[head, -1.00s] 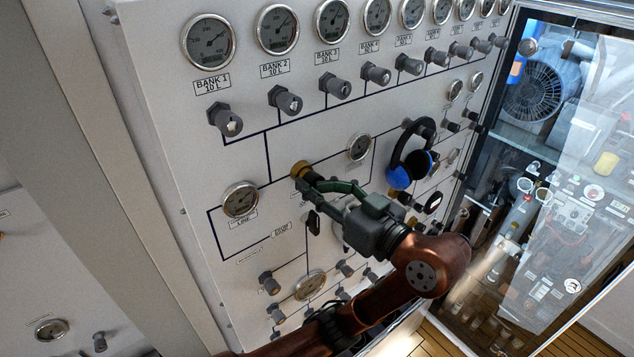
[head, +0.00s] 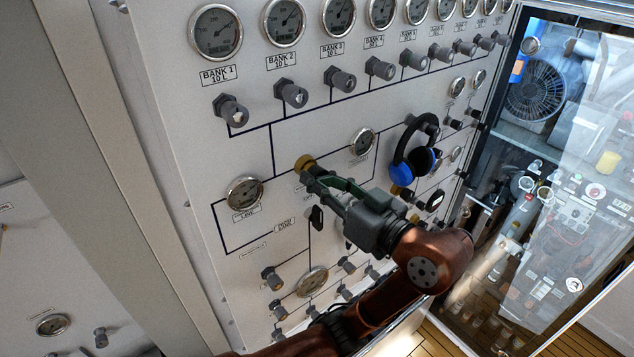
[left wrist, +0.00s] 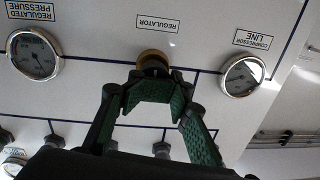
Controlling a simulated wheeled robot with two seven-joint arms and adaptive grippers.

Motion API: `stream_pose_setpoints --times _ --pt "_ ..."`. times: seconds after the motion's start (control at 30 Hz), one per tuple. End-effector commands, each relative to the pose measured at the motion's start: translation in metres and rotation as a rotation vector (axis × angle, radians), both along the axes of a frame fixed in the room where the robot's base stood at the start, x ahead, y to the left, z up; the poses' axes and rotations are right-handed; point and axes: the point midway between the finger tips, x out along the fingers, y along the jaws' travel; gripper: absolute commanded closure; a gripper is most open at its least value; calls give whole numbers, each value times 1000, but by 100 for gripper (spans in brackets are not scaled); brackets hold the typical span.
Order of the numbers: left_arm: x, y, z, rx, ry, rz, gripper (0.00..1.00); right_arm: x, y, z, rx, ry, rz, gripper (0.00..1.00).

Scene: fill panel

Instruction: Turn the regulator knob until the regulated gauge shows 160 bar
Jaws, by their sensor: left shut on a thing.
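The regulator knob (head: 304,163), with a brass-coloured base, sticks out of the white panel. In the left wrist view the knob (left wrist: 152,60) sits under the upside-down REGULATOR label. My left gripper (head: 318,178) is shut on the knob; its green-padded fingers (left wrist: 153,88) hide most of the front of it. The regulated gauge (head: 362,141) is right of the knob in the head view. In the left wrist view this gauge (left wrist: 34,54) is at the left, upside down, its dial too small to read exactly. My right gripper is not in view.
The compressor line gauge (head: 245,193) is left of the knob. Blue and black ear defenders (head: 398,176) hang on the panel right of my gripper. Bank valves (head: 291,94) and gauges line the top. A glass-fronted cabinet (head: 540,150) stands at the right.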

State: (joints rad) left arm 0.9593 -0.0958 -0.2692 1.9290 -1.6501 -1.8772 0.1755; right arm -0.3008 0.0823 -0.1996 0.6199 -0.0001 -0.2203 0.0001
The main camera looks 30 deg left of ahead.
Motion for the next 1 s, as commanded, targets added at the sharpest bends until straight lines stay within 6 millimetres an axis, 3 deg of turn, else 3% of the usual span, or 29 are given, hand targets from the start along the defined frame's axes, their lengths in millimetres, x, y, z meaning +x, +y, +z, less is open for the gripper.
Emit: stream_pose_setpoints --times 0.23,0.27,0.63,1.0 --pt "4 -1 1 7 9 -8 100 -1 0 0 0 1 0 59" --pt "4 -1 1 7 9 -8 81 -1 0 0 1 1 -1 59" --pt "2 0 0 4 7 -4 55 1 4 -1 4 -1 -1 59" --pt "1 0 0 2 6 -3 55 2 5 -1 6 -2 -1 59"
